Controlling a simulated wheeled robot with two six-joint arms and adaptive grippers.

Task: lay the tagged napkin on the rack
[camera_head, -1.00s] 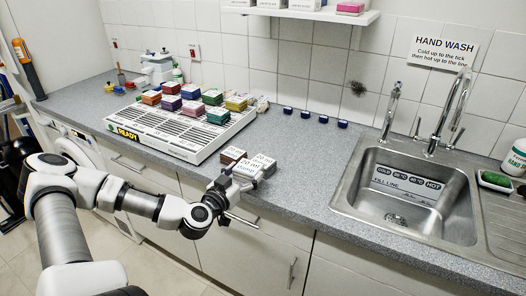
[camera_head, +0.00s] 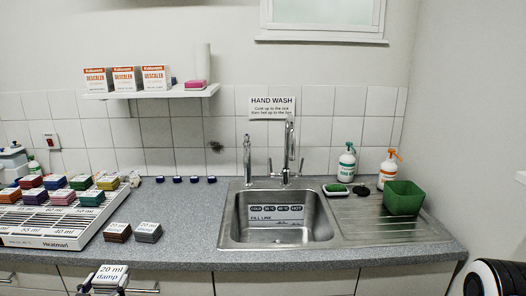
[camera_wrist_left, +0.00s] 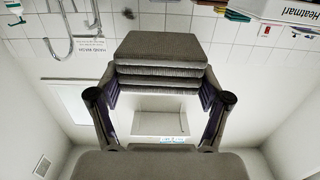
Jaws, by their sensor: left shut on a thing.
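My left gripper (camera_head: 108,289) is at the bottom left of the head view, in front of the counter edge. It is shut on a folded napkin whose white tag (camera_head: 111,273) reads "20 ml damp". In the left wrist view the napkin (camera_wrist_left: 160,48) is a thick grey folded stack between the two fingers. The rack appears to be the white slatted unit (camera_head: 50,241) marked "Heatmarl" at the left of the counter, beyond and left of the gripper. Its left part is cut off by the frame. My right gripper is not in view.
Several coloured folded stacks (camera_head: 58,183) sit toward the rack's back. A brown stack (camera_head: 117,232) and a grey stack (camera_head: 148,232), both with tags, lie on the counter right of it. The sink (camera_head: 228,232), taps and a green tub (camera_head: 403,198) are farther right.

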